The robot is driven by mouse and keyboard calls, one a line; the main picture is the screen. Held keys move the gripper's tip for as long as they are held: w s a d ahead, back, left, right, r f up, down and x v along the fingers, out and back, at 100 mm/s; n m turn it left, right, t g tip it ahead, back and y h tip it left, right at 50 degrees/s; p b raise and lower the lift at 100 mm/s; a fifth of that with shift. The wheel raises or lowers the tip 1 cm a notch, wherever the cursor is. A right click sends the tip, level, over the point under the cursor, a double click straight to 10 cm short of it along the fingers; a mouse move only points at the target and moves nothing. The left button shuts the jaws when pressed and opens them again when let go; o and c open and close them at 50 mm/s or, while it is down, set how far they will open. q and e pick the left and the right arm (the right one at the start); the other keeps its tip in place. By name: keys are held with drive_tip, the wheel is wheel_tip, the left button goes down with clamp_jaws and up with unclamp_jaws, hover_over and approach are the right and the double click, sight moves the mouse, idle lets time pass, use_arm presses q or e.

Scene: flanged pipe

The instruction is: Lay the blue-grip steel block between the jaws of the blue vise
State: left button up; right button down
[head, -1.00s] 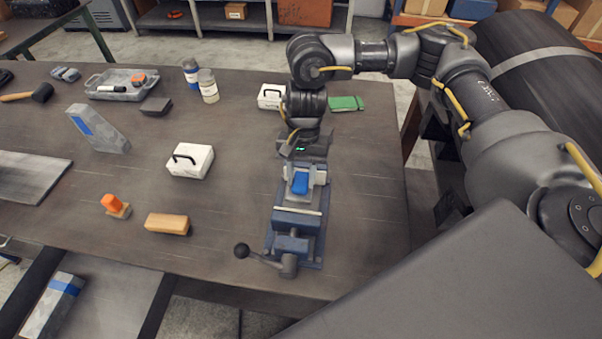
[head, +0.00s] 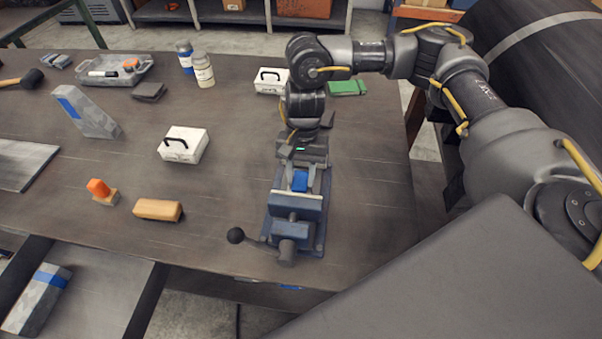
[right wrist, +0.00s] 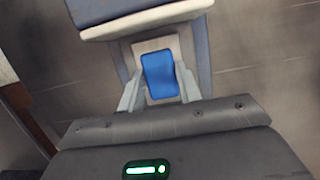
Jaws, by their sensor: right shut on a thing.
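The blue-grip steel block (head: 300,180) is in my right gripper (head: 301,179), which is shut on its blue part. In the right wrist view the block (right wrist: 155,45) shows grey around a blue grip, with a finger on each side. The blue vise (head: 294,228) stands at the table's front edge. The block is at the vise's far end, just behind the pale jaw edge (head: 297,196). The wrist view shows this pale jaw (right wrist: 145,20) right beside the block. I cannot tell whether the block touches the vise bed. My left gripper is not in view.
The vise handle's ball (head: 235,235) sticks out left. A wooden block (head: 158,210), a white box (head: 183,145) and a grey angled block with a blue patch (head: 88,112) stand left. Another white box (head: 270,82) and a green item (head: 347,88) lie behind the arm.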

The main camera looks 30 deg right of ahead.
drive_tip(key=c, duration=0.9)
unclamp_jaws()
drive_tip(key=b+v, duration=0.1)
drive_tip(key=v, duration=1)
drive_tip(key=shift+s+a, duration=0.1)
drive_tip(key=shift+s, duration=0.05)
